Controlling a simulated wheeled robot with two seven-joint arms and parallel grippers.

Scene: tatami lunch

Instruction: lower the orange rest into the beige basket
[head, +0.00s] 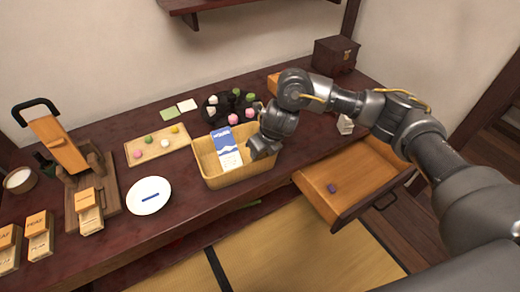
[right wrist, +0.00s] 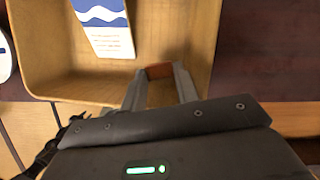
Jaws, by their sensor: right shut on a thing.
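The beige basket (head: 240,174) stands on the dark red table near its front edge, and its inside fills much of the right wrist view (right wrist: 200,35). A blue and white packet (head: 226,149) leans inside it, also seen in the right wrist view (right wrist: 103,22). My right gripper (head: 264,150) is at the basket's right end. In the right wrist view its fingertips are shut on the small orange-brown rest (right wrist: 159,71), over the basket's inside. The fingers hide most of the rest, and I cannot tell its height above the bottom. My left gripper is not in view.
An open drawer (head: 350,185) with a small purple thing (head: 332,188) juts out right of the basket. A white plate (head: 149,196) and a wooden board with coloured sweets (head: 158,146) lie to the left. A dark round tray (head: 233,105) of sweets is behind.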

